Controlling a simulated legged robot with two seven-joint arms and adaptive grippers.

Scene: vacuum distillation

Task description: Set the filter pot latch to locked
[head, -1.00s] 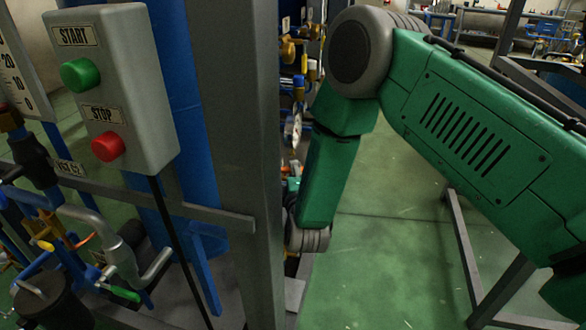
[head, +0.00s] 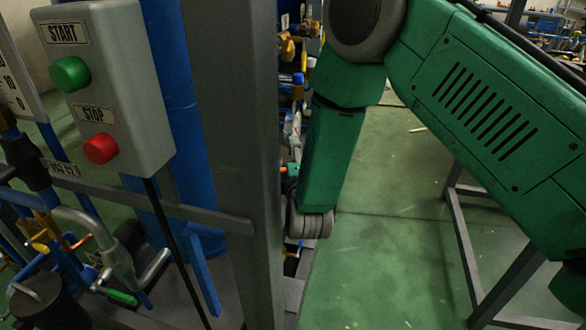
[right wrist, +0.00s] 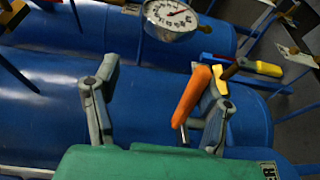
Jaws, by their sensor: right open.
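My right gripper (right wrist: 161,72) is open in the right wrist view, with its two grey fingers spread over a blue cylindrical vessel. An orange handle (right wrist: 192,95) stands tilted close beside the inner side of the right finger; I cannot tell if they touch. Nothing labels it, so I cannot tell whether this handle is the filter pot latch. In the head view my green right arm (head: 335,150) reaches down behind the grey post, and its gripper is hidden there. My left gripper is not in view.
A grey post (head: 240,150) stands just left of my right arm. A START/STOP box (head: 110,90) is at the left. A dial gauge (right wrist: 171,18) and a yellow handle (right wrist: 268,69) sit near my right gripper.

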